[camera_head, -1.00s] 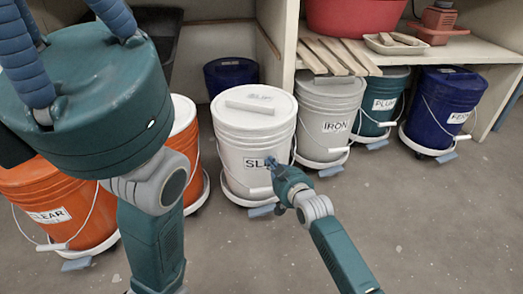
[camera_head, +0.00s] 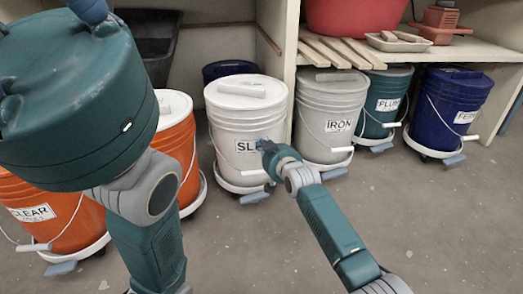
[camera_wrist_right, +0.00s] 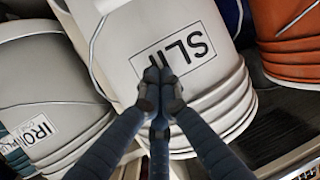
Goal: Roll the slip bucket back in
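The slip bucket (camera_head: 231,115), white with a lid and a "SLIP" label, stands upright on a white wheeled dolly (camera_head: 240,187) in front of the shelf unit. My right gripper (camera_head: 264,147) is at the front of the bucket, at the right part of its label. In the right wrist view, the fingertips (camera_wrist_right: 158,76) are together with nothing between them, against or very near the lower edge of the label on the slip bucket (camera_wrist_right: 205,95). I cannot tell the contact for certain.
The grey iron bucket (camera_head: 328,105) stands close to the right, then the plum (camera_head: 388,88) and blue (camera_head: 450,95) buckets. Orange buckets (camera_head: 178,130) stand left, partly behind my arm. A dark blue bucket (camera_head: 228,69) is behind. The floor (camera_head: 430,230) in front is clear.

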